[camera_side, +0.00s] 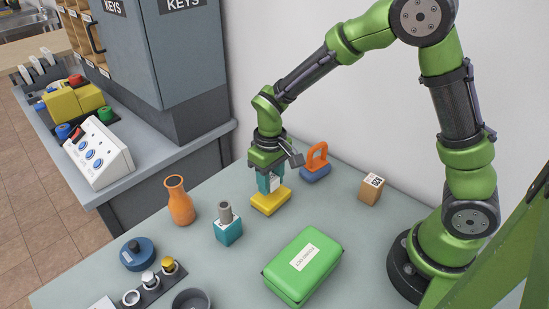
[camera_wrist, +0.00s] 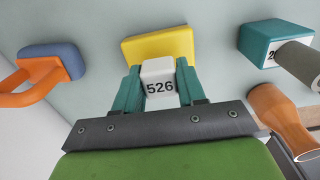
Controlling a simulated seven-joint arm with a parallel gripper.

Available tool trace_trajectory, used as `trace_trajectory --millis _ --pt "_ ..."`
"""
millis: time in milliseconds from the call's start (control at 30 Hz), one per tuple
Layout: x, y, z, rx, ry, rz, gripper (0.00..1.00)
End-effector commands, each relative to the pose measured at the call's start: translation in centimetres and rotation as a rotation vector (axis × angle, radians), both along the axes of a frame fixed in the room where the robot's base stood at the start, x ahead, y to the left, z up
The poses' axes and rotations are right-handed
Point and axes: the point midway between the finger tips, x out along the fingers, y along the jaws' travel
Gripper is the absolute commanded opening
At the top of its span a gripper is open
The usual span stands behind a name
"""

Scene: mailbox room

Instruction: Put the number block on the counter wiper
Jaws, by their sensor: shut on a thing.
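The number block (camera_wrist: 159,77) is white with "526" on its face and sits between the teal fingers of my gripper (camera_wrist: 158,88). In the side view, my gripper (camera_side: 272,183) points down and is shut on this block, which shows as a small white patch. Directly below is a flat yellow pad (camera_side: 270,203), which looks like the counter wiper; it also shows beyond the block in the wrist view (camera_wrist: 158,45). The block is over the pad or against its top; I cannot tell if they touch.
An orange-handled blue block (camera_side: 315,172) stands close behind right, and a labelled brown box (camera_side: 371,189) farther right. A teal block with a grey post (camera_side: 228,230) and an orange vase (camera_side: 179,201) are left. A green case (camera_side: 303,267) lies in front.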

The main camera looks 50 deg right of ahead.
Motion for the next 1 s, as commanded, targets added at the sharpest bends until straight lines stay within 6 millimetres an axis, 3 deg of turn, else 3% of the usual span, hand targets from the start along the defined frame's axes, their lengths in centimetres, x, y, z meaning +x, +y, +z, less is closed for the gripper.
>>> trace_trajectory --millis 433,467,600,1000 --pt "-0.06 0.01 -0.88 0.000 0.001 0.000 0.11" --pt "-0.05 0.01 -0.87 0.001 0.000 0.000 0.43" --pt "-0.05 0.01 -0.83 0.001 0.000 0.000 0.64" --pt "0.05 0.02 0.03 0.001 -0.005 0.001 0.65"
